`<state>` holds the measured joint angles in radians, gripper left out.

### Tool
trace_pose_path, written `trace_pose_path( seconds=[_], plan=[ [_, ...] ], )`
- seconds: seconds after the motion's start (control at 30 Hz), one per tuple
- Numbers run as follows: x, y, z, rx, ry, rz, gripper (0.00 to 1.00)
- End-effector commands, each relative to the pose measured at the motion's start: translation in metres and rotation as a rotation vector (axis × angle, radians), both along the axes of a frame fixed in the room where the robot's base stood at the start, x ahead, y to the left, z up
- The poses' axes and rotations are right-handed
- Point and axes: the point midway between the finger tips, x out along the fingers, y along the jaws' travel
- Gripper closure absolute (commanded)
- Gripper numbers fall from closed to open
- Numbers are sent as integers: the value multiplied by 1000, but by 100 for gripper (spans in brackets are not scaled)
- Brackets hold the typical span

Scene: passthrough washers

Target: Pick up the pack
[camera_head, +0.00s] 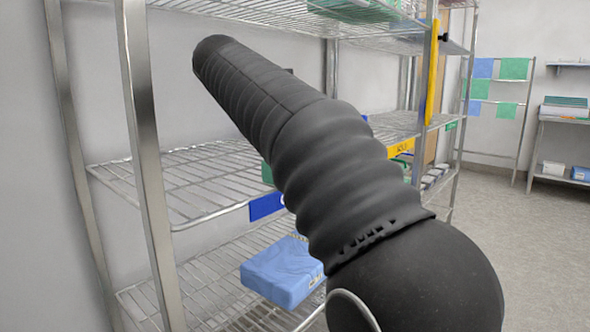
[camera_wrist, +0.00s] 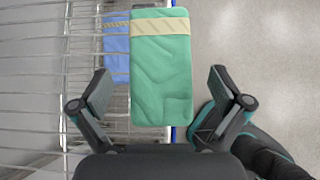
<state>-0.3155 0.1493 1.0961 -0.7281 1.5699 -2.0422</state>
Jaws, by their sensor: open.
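A green wrapped pack (camera_wrist: 161,70) with a pale tape band shows in the wrist view, between and beyond my gripper's fingers. My gripper (camera_wrist: 160,90) is open, one finger on each side of the pack in the picture. I cannot tell how far the pack is from the fingertips; no contact shows. In the head view my dark arm crosses the rack and hides the gripper. A small green patch (camera_head: 267,172) shows at the arm's left edge on the middle shelf, possibly part of this pack. A blue pack (camera_head: 284,270) lies on the lower shelf.
The wire rack's middle shelf (camera_head: 190,180) is bare at left; its post (camera_head: 147,160) stands nearest. Open floor (camera_head: 520,255) lies to the right, with a side table (camera_head: 566,120) beyond.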

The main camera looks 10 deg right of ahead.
Motion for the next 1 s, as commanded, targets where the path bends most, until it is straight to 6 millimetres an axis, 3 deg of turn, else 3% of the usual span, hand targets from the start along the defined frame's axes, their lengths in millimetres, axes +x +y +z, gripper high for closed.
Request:
trace_pose_path(
  seconds=[0.43,0.77,0.87,1.0],
  plan=[
    [21,-29,-37,1,2,-2,0],
    [25,-32,-40,2,-1,0,0],
    [25,-32,-40,2,-1,0,20],
    [25,-32,-40,1,0,-1,55]
  ],
)
